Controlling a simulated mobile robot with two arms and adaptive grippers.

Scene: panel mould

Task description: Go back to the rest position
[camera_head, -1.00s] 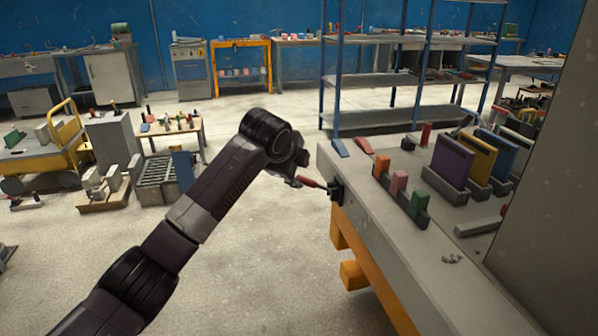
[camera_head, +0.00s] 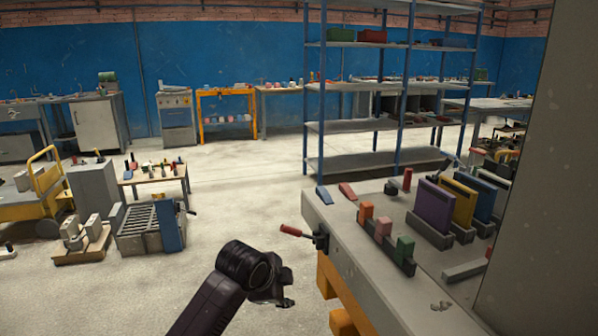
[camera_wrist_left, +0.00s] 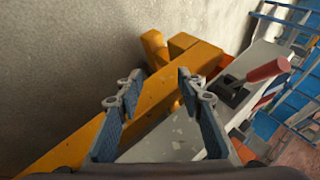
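My left gripper (camera_head: 278,290) is low in the middle of the head view, left of the workbench (camera_head: 407,292) and apart from it. In the left wrist view its two fingers (camera_wrist_left: 158,84) are spread with nothing between them, so it is open and empty. The toggle clamp with a red handle (camera_head: 292,231) sits at the bench's near-left corner, above and right of the gripper in the head view. The clamp's red handle (camera_wrist_left: 268,70) also shows in the left wrist view, off to the right of the fingers. My right gripper is not in view.
The bench carries a block holder with orange, pink and green pieces (camera_head: 404,249) and upright purple (camera_head: 434,207), yellow and blue panels. Its orange frame (camera_head: 328,275) is right of my left gripper. A blue shelf rack (camera_head: 355,162) stands behind. Open floor (camera_head: 130,295) lies left.

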